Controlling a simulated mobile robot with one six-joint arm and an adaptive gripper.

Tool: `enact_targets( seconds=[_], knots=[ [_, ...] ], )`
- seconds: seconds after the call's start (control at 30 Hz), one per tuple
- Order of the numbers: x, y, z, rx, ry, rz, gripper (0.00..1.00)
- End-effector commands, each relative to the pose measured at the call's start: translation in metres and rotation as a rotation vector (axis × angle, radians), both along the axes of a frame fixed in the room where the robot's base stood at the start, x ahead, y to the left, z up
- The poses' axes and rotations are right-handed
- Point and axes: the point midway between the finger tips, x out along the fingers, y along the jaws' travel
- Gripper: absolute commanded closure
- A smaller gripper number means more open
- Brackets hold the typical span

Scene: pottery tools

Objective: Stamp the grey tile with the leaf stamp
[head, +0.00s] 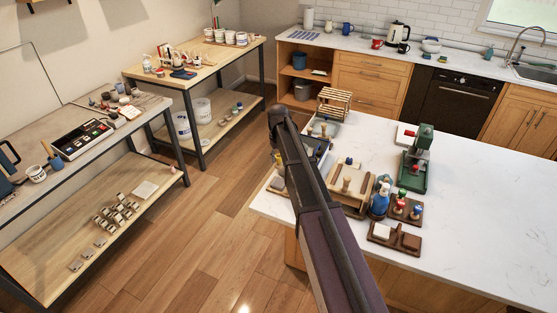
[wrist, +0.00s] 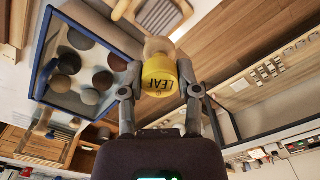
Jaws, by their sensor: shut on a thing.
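In the wrist view my gripper (wrist: 160,82) is shut on the leaf stamp (wrist: 159,76), a yellow body marked "LEAF" with a round wooden part beyond it. The stamp is held clear of the surfaces around it. In the head view my arm reaches over the near-left corner of the white counter and hides most of the gripper and stamp. I cannot pick out the grey tile with certainty. A wooden holder (head: 396,248) near the counter's front edge carries a white tile (head: 382,231) and a brown piece (head: 411,241).
A blue-rimmed tray (wrist: 41,66) of clay balls is close to my gripper. On the counter (head: 480,220) stand a green press (head: 420,165), a blue bottle (head: 380,199) and a slatted wooden crate (head: 334,102). The counter's right side is clear. Two workbenches stand left.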

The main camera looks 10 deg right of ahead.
Motion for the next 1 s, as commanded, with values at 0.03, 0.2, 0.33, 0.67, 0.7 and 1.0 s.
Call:
enact_targets(
  seconds=[0.03,0.2,0.33,0.67,0.7,1.0],
  knots=[
    [0.0,0.0,0.0,0.0,0.0,0.0,0.97],
    [0.0,0.0,-0.001,0.0,0.0,-0.013,0.97],
    [0.0,0.001,-0.003,0.0,0.0,-0.063,0.97],
    [0.0,0.0,-0.011,0.002,-0.001,-0.355,0.97],
    [0.0,0.0,-0.012,0.002,-0.001,-0.394,0.97],
    [0.0,0.0,-0.015,0.003,-0.001,-0.567,0.97]
  ],
)
